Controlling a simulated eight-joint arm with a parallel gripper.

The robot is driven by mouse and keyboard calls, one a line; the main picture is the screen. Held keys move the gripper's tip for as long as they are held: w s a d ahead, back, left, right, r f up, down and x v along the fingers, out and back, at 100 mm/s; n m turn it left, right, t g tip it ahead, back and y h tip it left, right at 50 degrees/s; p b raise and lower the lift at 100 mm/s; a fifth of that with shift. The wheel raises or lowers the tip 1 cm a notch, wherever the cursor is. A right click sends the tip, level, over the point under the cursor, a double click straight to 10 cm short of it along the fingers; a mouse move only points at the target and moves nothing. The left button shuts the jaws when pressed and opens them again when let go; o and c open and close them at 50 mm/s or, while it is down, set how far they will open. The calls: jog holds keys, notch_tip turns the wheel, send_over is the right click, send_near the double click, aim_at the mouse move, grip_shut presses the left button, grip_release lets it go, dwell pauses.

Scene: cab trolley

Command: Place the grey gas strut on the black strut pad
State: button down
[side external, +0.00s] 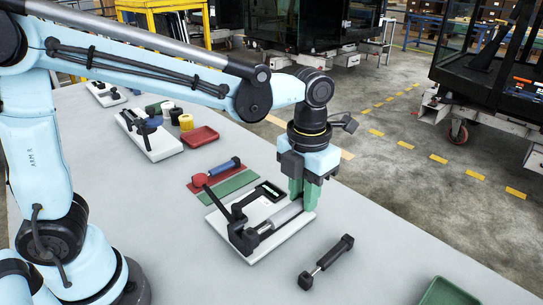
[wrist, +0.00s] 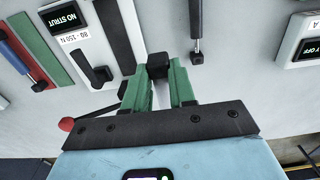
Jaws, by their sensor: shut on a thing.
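My gripper (side external: 303,190) has green fingers and is low over the white board of a black fixture. It is shut on the grey gas strut (side external: 286,214), whose grey cylinder shows just below and left of the fingers. I cannot tell whether the strut touches the board. A long black strip (wrist: 116,35) on the board, left of the fingers in the wrist view, may be the black strut pad.
The black fixture (side external: 239,237) has a red-knobbed lever (side external: 200,180). Its display (wrist: 63,17) reads "NO STRUT". A black strut (side external: 327,262) lies on the table to the right. A blue strut (side external: 223,169) lies by red and green mats. A green tray (side external: 448,291) is front right.

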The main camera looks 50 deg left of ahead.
jog(key=w+a+f, duration=0.4)
jog(key=a, duration=0.1)
jog(key=w+a+f, duration=0.2)
jog(key=shift+w+a, duration=0.15)
jog(key=shift+a, duration=0.2)
jog(key=shift+f, duration=2)
jog(key=shift+f, duration=0.1)
jog(key=c, duration=0.9)
grip_release()
jog(key=shift+c, duration=0.2)
